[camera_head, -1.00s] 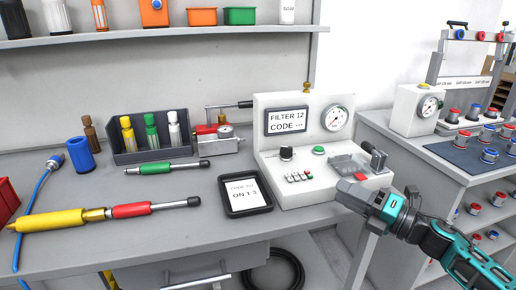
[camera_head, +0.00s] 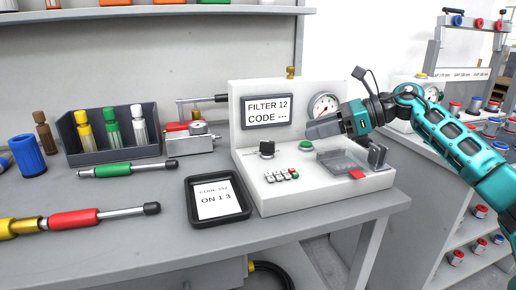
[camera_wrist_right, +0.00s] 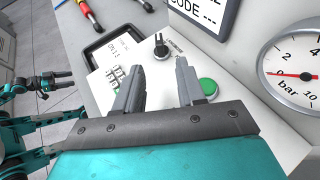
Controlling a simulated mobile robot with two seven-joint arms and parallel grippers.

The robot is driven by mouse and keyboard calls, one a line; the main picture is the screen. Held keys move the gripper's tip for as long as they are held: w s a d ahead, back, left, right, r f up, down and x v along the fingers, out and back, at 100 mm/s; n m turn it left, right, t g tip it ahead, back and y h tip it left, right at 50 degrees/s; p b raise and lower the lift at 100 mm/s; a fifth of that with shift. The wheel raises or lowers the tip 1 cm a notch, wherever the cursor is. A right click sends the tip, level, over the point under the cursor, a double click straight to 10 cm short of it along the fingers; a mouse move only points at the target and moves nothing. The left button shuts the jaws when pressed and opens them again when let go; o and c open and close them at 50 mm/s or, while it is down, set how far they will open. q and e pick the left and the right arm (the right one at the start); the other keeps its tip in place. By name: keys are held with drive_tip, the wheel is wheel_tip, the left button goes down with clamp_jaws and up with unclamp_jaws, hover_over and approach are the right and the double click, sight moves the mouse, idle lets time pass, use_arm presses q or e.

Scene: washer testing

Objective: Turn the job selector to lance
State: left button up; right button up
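The job selector appears to be the black knob (camera_head: 267,149) on the white test unit (camera_head: 320,197), left of a green button (camera_head: 306,146). In the right wrist view the knob (camera_wrist_right: 161,46) lies just beyond my fingertips, with a pale pointer mark; its lettering is too small to read. My right gripper (camera_head: 312,129) is above the unit's panel, in front of the gauge, apart from the knob. Its two fingers (camera_wrist_right: 155,75) are spread with nothing between them. My left arm shows at the left of the wrist view, its gripper (camera_wrist_right: 58,77) too small to judge.
A black tray with a card (camera_head: 219,200) lies left of the unit. Bottles stand in a dark rack (camera_head: 118,155).

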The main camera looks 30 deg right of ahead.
sight(271, 142)
drive_tip(key=x, duration=1.2)
drive_tip(key=shift+a, duration=0.3)
clamp_jaws()
